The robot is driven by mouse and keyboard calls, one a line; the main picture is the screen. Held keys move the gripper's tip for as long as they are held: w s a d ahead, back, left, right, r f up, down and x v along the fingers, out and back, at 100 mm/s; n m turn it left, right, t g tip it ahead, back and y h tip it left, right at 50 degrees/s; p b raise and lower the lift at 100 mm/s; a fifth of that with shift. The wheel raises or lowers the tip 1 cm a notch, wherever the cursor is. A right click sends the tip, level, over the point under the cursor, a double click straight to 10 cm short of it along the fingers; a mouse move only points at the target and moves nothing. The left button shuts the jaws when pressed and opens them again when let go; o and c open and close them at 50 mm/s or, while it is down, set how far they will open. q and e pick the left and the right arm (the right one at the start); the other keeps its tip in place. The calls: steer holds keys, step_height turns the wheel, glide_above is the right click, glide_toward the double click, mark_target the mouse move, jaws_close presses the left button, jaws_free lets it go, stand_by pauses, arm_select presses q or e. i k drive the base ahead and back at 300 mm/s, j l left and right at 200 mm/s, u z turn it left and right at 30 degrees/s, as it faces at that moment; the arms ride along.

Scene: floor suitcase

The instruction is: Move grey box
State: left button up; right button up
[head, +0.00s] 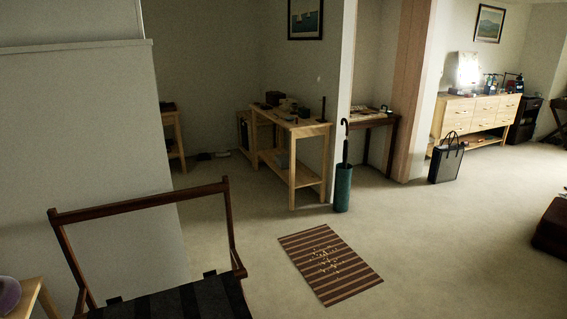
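A dark brown suitcase-like thing (552,228) is cut off by the right edge. Neither of my grippers is in view.
A dark wooden rack with black straps (229,235) stands close at front left, beside a pale partition (95,150). A striped mat (330,263) lies on the carpet. A green umbrella stand (342,190) and black bag (447,162) stand farther back. Centre-right carpet is free.

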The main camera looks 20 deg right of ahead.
mark_target(282, 161)
steer(key=i+l+z, duration=0.2)
steer(key=l+z, duration=0.2)
steer(key=i+l+z, duration=0.2)
steer(key=l+z, duration=0.2)
steer(key=i+l+z, duration=0.2)
steer(key=z, duration=0.2)
steer(key=i+l+z, duration=0.1)
steer(key=i+z, duration=0.3)
steer(key=i+l+z, duration=0.1)
steer(key=i, duration=0.35)
steer(key=i+l+z, duration=0.15)
steer(key=i, duration=0.35)
steer(key=i+j+u, duration=0.2)
steer(key=i+u, duration=0.2)
steer(key=i, duration=0.2)
steer(key=i+u, duration=0.45)
steer(key=i, duration=0.15)
steer(key=i+l+u, duration=0.2)
steer(key=i+u, duration=0.2)
steer(key=i, duration=0.2)
